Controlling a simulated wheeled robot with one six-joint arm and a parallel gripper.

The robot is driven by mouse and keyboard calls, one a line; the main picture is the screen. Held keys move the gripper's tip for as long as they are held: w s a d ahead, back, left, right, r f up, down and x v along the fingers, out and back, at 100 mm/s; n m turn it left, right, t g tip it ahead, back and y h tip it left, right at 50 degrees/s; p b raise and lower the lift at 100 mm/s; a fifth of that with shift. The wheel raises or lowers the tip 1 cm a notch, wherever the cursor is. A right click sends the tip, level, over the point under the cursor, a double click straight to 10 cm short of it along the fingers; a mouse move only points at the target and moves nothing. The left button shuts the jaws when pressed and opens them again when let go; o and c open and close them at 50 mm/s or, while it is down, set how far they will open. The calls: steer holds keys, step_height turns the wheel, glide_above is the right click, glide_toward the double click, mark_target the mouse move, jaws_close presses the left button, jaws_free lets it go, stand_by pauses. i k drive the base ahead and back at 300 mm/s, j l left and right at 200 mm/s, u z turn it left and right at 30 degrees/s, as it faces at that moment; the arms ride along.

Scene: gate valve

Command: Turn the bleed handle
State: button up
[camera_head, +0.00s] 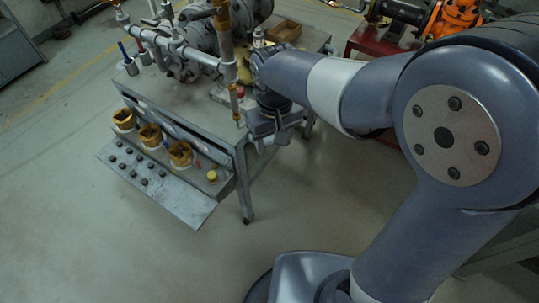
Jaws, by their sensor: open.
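A grey valve assembly with pipes (200,45) stands on a grey metal workbench (205,125) at the upper left. I cannot tell for sure which part is the bleed handle. A small red part (240,92) shows on the bench beside a vertical brass-coloured pipe (232,65), just left of my arm. My gripper (267,140) points down over the bench's right end, right of that pipe. It is open, and nothing shows between its fingers. My wrist hides part of the bench and the valve's right side. I cannot tell whether the gripper touches anything.
Several yellow-brown cups (150,135) and a sloping panel with dark knobs (150,178) line the bench front. An open wooden box (284,30) lies at the back. A red stand with orange equipment (455,18) is at the upper right. The floor in front is clear.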

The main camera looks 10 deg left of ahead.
mark_target(217, 77)
steer(key=i, duration=1.05)
steer(key=i+u, duration=0.15)
steer(key=u, duration=0.25)
